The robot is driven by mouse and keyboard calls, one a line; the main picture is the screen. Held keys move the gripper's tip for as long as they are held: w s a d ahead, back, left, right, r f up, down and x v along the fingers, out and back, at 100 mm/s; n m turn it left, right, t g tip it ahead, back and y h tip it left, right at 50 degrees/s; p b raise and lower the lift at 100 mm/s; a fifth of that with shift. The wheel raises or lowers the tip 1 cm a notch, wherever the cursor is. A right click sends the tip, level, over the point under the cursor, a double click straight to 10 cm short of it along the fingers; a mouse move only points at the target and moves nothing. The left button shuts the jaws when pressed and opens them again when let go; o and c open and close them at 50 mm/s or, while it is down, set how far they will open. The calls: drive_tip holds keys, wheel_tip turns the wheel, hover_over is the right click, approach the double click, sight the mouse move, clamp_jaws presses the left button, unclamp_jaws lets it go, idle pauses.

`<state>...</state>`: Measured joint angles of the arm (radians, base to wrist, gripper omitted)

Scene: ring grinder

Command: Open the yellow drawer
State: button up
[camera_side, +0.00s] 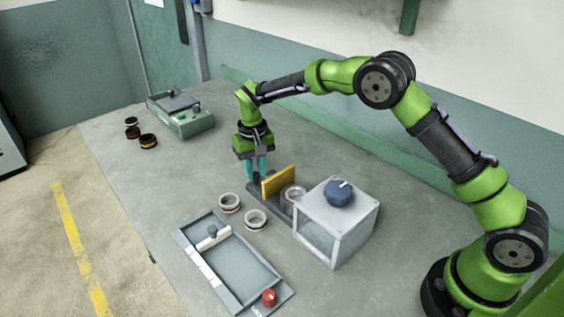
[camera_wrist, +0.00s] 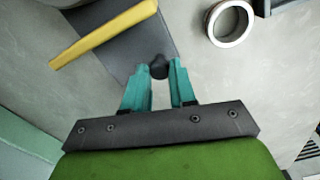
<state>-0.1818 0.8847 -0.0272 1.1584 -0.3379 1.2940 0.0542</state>
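The yellow drawer shows as an upright yellow panel (camera_side: 278,181) on a dark grey slide that sticks out from the grey box (camera_side: 340,222). A metal ring (camera_side: 293,194) sits between the panel and the box. In the wrist view the yellow panel (camera_wrist: 106,33) is at upper left, over the dark slide (camera_wrist: 128,52). A small dark knob (camera_wrist: 159,66) stands at the slide's outer end. My gripper (camera_side: 256,178) is down at that end.
Two loose rings (camera_side: 229,203) (camera_side: 255,219) lie left of the slide. A grey tray (camera_side: 228,267) with a red knob (camera_side: 269,297) is in front. A blue knob (camera_side: 341,192) tops the box. A green-grey device (camera_side: 181,117) and several dark rings (camera_side: 148,140) are farther back.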

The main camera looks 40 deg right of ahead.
drive_tip(key=o, duration=0.4)
wheel_tip(320, 180, up, 17)
idle(0.5)
drive_tip(key=s+d+r+t+y, duration=0.1)
drive_tip(key=s+d+t, duration=0.2)
drive_tip(key=s, duration=1.2)
drive_tip(key=s+d+r+m+t+y, duration=0.1)
drive_tip(key=s+t, duration=0.3)
drive_tip(key=s, duration=1.1)
drive_tip(key=shift+s+d+r, duration=0.15)
drive_tip(key=shift+d+r, duration=0.35)
drive_tip(key=shift+d, duration=0.4)
